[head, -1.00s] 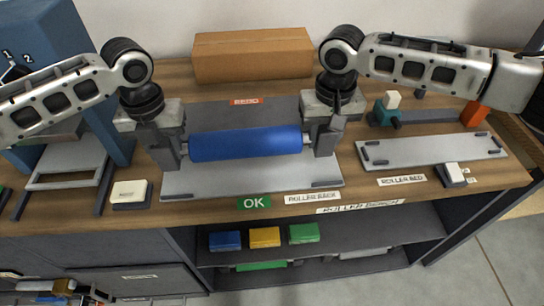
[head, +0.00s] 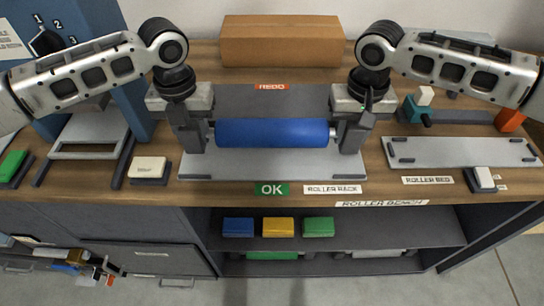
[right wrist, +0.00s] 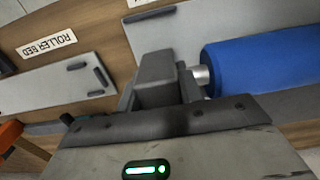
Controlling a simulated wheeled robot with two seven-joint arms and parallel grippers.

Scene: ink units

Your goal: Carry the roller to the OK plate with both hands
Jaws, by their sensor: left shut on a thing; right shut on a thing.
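The blue roller (head: 272,132) lies level across the rack, held by its metal end shafts between my two grippers. My left gripper (head: 192,139) is shut on its left end. My right gripper (head: 350,137) is shut on its right end. In the right wrist view the roller (right wrist: 258,65) and its short shaft show beside my gripper finger (right wrist: 158,80). The light grey OK plate (head: 250,169) is in front of and below the roller, with the green OK label (head: 271,189) at its front. I cannot tell whether the roller touches the plate.
The darker plate (head: 290,100) with the red REDO label (head: 271,87) is behind the roller. A cardboard box (head: 282,41) stands at the back. The roller bed plate (head: 460,152) is at right, a blue machine (head: 85,25) at left. A white-topped block (head: 147,169) sits front left.

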